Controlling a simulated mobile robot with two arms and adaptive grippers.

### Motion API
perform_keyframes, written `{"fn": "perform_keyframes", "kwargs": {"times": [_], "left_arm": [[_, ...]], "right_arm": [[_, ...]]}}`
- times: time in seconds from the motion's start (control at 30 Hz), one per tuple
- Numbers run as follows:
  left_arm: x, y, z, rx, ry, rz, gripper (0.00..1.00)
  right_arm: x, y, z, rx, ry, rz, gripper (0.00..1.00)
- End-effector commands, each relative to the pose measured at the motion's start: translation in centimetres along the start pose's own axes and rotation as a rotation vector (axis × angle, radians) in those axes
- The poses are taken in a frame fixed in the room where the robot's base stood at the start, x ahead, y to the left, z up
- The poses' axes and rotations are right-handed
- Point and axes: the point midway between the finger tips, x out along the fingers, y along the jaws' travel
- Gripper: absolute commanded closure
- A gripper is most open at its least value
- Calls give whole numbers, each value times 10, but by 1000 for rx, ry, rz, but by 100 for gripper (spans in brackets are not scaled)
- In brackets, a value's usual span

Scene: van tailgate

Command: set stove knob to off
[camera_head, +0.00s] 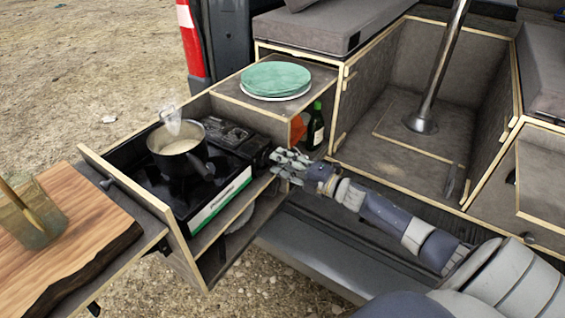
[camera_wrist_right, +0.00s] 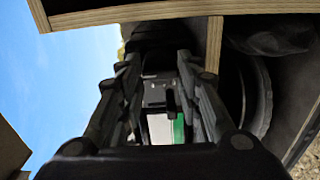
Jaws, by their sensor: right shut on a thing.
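The camping stove (camera_head: 180,195) is black with a white and green front strip, and sits in the pull-out drawer. My right gripper (camera_head: 279,161) reaches in from the right to the right end of the stove, where its fingers and the black housing hide the knob in the head view. In the right wrist view, my right gripper (camera_wrist_right: 157,75) has a finger on each side of a small dark part, the stove knob (camera_wrist_right: 170,100), and is shut on it. The exact turn of the knob cannot be made out. My left gripper is not in view.
A steaming dark pot (camera_head: 180,146) with pale contents stands on the stove, its handle toward the front. Plates (camera_head: 276,80) lie on the cabinet behind, with a dark bottle (camera_head: 315,128) below. A wooden board (camera_head: 65,235) is at the left.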

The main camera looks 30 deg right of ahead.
Motion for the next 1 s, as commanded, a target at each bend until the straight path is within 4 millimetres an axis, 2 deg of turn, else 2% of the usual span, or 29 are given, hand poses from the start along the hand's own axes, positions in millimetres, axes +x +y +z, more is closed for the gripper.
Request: {"fn": "perform_keyframes", "kwargs": {"times": [0.17,0.2,0.53,0.67,0.77,1.0], "left_arm": [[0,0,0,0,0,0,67],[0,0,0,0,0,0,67],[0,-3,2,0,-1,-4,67],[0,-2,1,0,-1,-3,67],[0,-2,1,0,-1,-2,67],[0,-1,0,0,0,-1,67]], "right_arm": [[0,0,0,3,-1,-1,92],[0,0,0,2,-2,-1,59],[-1,0,0,1,-1,-1,59],[-7,-1,0,1,0,-2,59],[-19,-1,0,1,0,-3,59],[-60,-2,0,2,0,-4,59]]}}
